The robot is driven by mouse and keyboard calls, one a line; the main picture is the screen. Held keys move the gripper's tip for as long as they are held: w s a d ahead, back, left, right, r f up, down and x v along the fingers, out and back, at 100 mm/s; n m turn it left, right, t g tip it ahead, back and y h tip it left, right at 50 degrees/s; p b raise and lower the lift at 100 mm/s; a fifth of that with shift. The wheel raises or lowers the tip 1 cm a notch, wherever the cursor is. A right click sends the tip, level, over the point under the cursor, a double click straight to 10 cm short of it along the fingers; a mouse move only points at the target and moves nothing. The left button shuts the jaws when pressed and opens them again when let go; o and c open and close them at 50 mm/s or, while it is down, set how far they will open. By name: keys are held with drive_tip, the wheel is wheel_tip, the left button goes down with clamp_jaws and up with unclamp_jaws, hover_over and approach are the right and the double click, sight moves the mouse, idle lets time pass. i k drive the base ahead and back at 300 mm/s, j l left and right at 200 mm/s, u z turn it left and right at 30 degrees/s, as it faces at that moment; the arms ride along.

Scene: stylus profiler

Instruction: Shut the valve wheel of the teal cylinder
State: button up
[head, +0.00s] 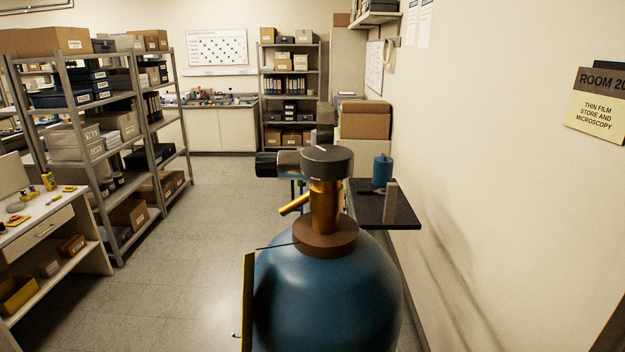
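The teal cylinder (325,300) stands upright close in front of me, its rounded shoulder filling the lower middle of the head view. A brown collar (326,240) sits on its top. A brass valve body (325,205) rises from it, with a brass side outlet (294,205) pointing left. The dark grey valve wheel (327,161) caps the valve; nothing visibly grips it. Whether it is open or shut cannot be told. I cannot make out my gripper in this view. The cylinder's lower part is out of frame.
Behind the valve are a black cylindrical part (267,164) and a dark tabletop (405,215) with a small blue bottle (382,170). A wall closes the right side. Shelving (125,190) and a white bench (50,232) stand left. The floor (205,240) between is clear.

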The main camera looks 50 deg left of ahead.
sight(322, 162)
drive_tip(key=i+u, duration=0.1)
drive_tip(key=u, duration=0.4)
drive_tip(key=i+u, duration=0.1)
drive_tip(key=u, duration=0.35)
drive_tip(key=i+l+u, duration=0.1)
drive_tip(key=u, duration=0.4)
drive_tip(key=l+u, duration=0.1)
drive_tip(key=u, duration=0.35)
drive_tip(key=i+l+u, duration=0.15)
drive_tip(key=u, duration=0.35)
drive_tip(key=l+u, duration=0.15)
drive_tip(key=u, duration=0.3)
